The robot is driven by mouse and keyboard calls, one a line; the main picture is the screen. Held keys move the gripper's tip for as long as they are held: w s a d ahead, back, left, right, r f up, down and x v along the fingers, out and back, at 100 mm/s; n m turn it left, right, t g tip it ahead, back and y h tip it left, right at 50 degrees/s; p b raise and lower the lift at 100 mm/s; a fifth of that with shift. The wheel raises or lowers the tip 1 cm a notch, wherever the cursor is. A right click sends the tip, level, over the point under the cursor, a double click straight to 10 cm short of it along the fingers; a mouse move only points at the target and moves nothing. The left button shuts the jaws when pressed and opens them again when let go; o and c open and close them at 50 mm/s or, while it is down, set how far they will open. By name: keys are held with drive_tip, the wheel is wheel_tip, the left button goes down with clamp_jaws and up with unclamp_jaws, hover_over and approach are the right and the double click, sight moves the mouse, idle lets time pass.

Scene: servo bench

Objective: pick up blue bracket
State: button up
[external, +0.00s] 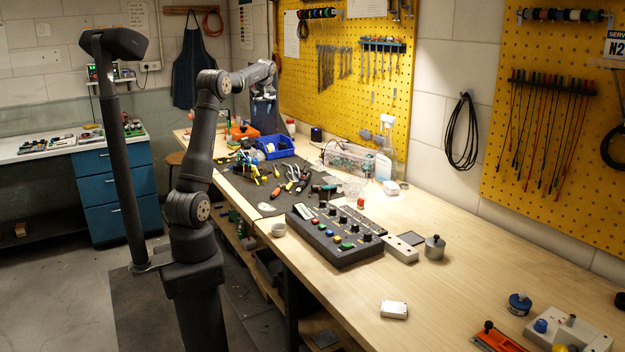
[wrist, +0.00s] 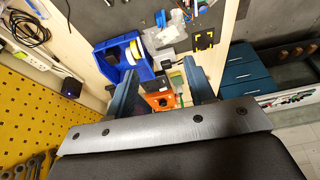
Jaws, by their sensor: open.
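I cannot make out a blue bracket for certain in either view. My gripper (external: 264,112) is at the far end of the bench in the external view, pointing down above the bench top. In the wrist view my gripper (wrist: 164,82) has its two dark blue-grey fingers wide apart, with nothing held between them. An orange item (wrist: 161,100) with a dark round part shows below and between the fingers; an orange thing (external: 243,131) also shows beneath my gripper in the external view. The gripper body hides part of the bench.
A blue bin (wrist: 113,62) with rolls of tape stands beside one finger; the bin also shows in the external view (external: 275,149). A dark mat (external: 262,185) with scattered tools lies nearer. A button control box (external: 338,235) stands mid-bench. The yellow pegboard (external: 340,60) rises behind.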

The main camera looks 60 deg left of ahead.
drive_tip(key=m+h, duration=0.1)
drive_tip(key=h, duration=0.1)
approach(255, 160)
drive_tip(key=shift+a+f, duration=0.25)
drive_tip(key=shift+f, duration=1.05)
drive_tip(key=shift+a+f, duration=0.3)
drive_tip(key=shift+f, duration=1.05)
drive_tip(key=shift+a+f, duration=0.25)
drive_tip(key=shift+f, duration=1.05)
drive_tip(key=c, duration=1)
